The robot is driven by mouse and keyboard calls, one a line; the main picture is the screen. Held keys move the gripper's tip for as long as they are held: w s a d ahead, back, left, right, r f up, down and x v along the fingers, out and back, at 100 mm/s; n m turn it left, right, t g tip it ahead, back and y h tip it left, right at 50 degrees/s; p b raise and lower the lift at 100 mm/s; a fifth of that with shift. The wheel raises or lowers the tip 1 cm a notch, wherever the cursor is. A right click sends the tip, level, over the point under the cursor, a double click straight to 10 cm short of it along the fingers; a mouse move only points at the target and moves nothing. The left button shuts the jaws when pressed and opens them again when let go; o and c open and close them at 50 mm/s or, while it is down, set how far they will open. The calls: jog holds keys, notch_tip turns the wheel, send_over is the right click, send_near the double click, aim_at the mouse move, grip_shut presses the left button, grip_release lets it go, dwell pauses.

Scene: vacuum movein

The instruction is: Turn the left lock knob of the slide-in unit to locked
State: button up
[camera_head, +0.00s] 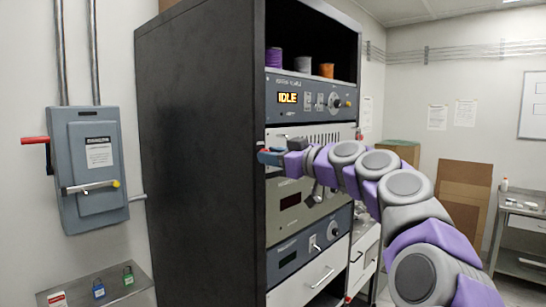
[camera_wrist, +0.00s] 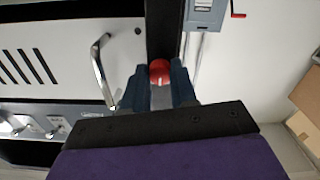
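The red lock knob (camera_wrist: 160,72) shows in the wrist view on the dark edge beside the slotted panel. The two blue-grey fingers of my gripper (camera_wrist: 160,88) stand on either side of it, apart by about its width. I cannot tell whether they touch it. In the head view my gripper (camera_head: 268,156) is at the cabinet's front left edge, with a bit of red at its tip. The slide-in unit (camera_wrist: 65,65) has a pale slotted front and a metal handle (camera_wrist: 103,72) near the knob. The knob's turn position is not clear.
The tall black cabinet (camera_head: 200,150) holds the lit IDLE unit (camera_head: 310,97) above and other units below. A grey switch box (camera_head: 90,165) with a red lever hangs on the left wall. Coloured padlocks (camera_head: 98,288) lie on a low surface at lower left.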

grip_shut()
jog(key=shift+m+p, duration=6.35)
jog(key=shift+m, duration=2.55)
jog(key=shift+f, duration=0.15)
